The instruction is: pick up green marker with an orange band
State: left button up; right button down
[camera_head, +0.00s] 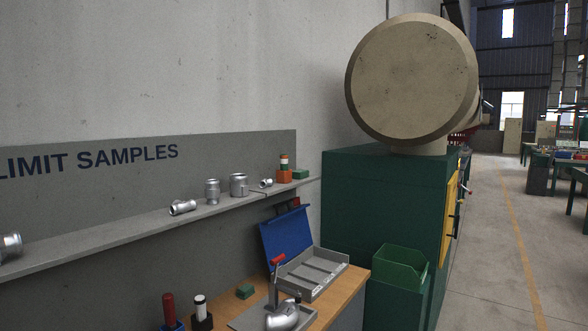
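No marker that I can surely call green with an orange band shows in the head view. A small upright marker-like piece (284,162) stands in an orange block (284,176) at the right end of the wall shelf; it has a pale middle and darker bands, too small to tell exactly. On the wooden bench, a dark red marker (169,307) stands in a blue holder (173,326) and a white marker with a dark band (201,308) stands in a black holder (202,323). Neither of my grippers is in view.
The grey shelf (120,238) carries several metal castings. The bench (350,281) holds a grey tray (312,270), a blue panel (285,238), a red-handled clamp (277,262) and a green block (245,291). A green bin (400,268) stands right of it; the aisle floor is clear.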

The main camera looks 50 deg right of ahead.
aim_at(284, 158)
jog(key=z, duration=1.45)
